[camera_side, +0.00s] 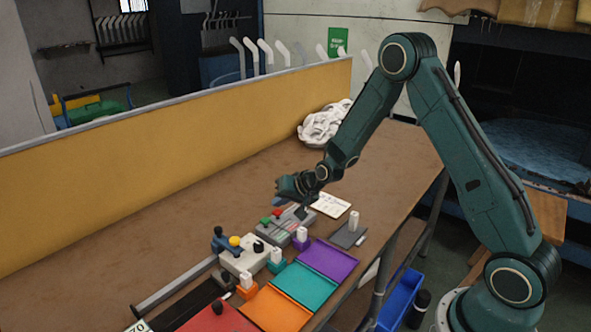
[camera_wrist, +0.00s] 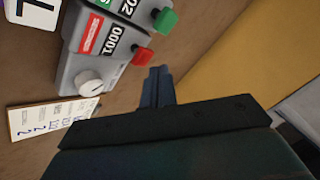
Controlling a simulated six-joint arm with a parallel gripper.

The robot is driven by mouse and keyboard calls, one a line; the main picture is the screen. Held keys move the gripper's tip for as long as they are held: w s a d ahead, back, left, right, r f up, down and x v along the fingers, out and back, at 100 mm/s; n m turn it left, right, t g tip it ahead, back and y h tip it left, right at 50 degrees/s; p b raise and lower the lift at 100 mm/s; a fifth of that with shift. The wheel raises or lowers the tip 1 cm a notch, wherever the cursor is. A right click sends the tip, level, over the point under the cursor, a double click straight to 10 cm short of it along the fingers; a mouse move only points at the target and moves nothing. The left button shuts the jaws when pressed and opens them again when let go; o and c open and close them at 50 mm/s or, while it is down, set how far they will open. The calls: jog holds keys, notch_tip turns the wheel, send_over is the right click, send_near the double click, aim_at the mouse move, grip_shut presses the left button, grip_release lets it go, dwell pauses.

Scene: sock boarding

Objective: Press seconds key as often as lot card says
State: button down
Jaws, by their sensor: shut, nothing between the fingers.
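The grey counter box (camera_wrist: 95,55) shows in the wrist view with a red key (camera_wrist: 142,55) and a green key (camera_wrist: 164,20). The counter beside the red key reads 0001; the one beside the green key is cut off and ends in 02. The box also shows in the side view (camera_side: 287,228). The lot card (camera_wrist: 50,118) lies beside the box with small print and a 2 at two line ends; it is white in the side view (camera_side: 331,205). My gripper (camera_wrist: 157,88) is shut and empty, its tips close to the red key; contact is unclear.
The box carries a white knob (camera_wrist: 90,87). In the side view, purple (camera_side: 328,259), teal (camera_side: 305,287) and orange (camera_side: 275,309) trays line the bench front. A device with a yellow knob (camera_side: 235,241) stands left of the box. White socks (camera_side: 325,122) lie behind.

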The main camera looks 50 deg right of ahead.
jog(key=shift+r, duration=2.5)
dwell(0.9)
notch_tip(320, 180, up, 4)
jog(key=shift+f, duration=0.1)
jog(key=shift+f, duration=0.15)
dwell(0.5)
jog(key=shift+f, duration=4.25)
jog(key=shift+f, duration=0.4)
